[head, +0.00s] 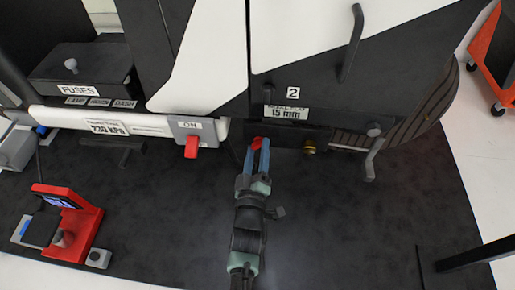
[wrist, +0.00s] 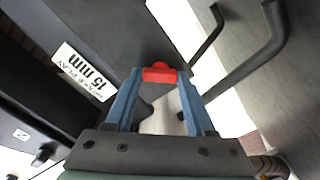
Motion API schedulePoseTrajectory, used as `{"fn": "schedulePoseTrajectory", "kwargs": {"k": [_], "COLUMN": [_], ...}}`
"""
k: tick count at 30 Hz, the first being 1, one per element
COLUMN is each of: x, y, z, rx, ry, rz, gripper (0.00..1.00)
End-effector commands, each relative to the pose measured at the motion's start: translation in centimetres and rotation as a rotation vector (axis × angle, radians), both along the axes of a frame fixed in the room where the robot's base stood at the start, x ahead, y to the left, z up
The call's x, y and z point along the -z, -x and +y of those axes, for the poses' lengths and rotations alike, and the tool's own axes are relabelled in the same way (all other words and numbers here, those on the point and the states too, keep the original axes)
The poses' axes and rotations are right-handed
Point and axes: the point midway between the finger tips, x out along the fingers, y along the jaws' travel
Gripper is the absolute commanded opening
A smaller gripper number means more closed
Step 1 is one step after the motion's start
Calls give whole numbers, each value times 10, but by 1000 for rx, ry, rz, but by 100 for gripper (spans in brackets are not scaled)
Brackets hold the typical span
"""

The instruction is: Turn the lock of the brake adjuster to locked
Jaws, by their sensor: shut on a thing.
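The brake adjuster (head: 287,132) is a dark block low on the chassis side, under a label (head: 287,112) reading 15 mm. A brass knob (head: 309,147) sticks out at its right. The red lock (head: 257,142) is at its left end. My gripper (head: 257,148) comes from below with its blue fingers on either side of the red lock. In the wrist view the red lock (wrist: 160,74) sits between the fingertips (wrist: 160,76), which are shut on it. The fingers partly cover it, so its turn position is hard to tell.
A grey ON switch plate (head: 192,130) with a red lever (head: 191,147) is left of the adjuster. A dark handle (head: 352,43) and a grey lever (head: 373,150) are to the right. A red device (head: 74,228) stands on the mat (head: 160,220) at lower left. The mat around my arm is clear.

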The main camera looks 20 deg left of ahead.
Motion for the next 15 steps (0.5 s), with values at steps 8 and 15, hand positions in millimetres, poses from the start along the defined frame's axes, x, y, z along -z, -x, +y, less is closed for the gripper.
{"fn": "schedulePoseTrajectory", "kwargs": {"k": [8,15], "x": [1,1], "y": [1,1], "z": [0,0], "rx": [1,1], "ry": [253,457], "rz": [-72,-131], "gripper": [0,0]}}
